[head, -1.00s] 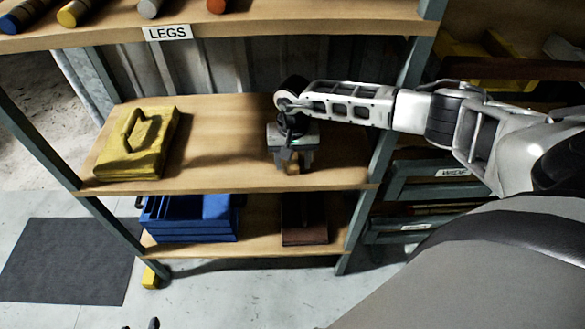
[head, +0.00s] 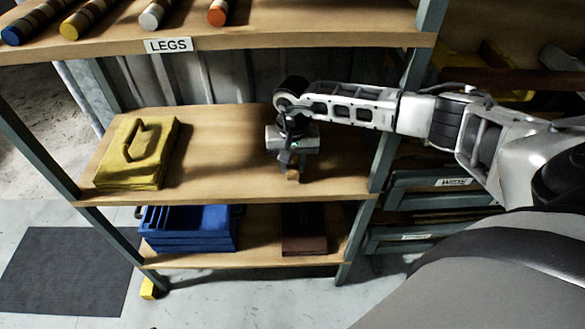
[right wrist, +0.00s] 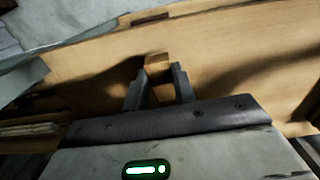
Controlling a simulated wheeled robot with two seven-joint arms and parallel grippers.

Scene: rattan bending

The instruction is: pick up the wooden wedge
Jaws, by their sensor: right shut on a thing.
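The wooden wedge (head: 292,175) is a small light-brown block at the middle shelf, near its front right part. My right gripper (head: 292,168) reaches down over it from the right and is shut on it. In the right wrist view the wedge (right wrist: 157,66) sits between the two dark fingers (right wrist: 159,84), its far end showing past them. The fingers hide its sides. I cannot tell whether the wedge still touches the shelf. My left gripper is not clearly in view.
A yellow case with a handle (head: 140,155) lies on the left of the middle shelf (head: 225,150). Blue bins (head: 188,228) and a dark brown block (head: 304,230) are on the lower shelf. A green-grey post (head: 385,150) stands right of the gripper.

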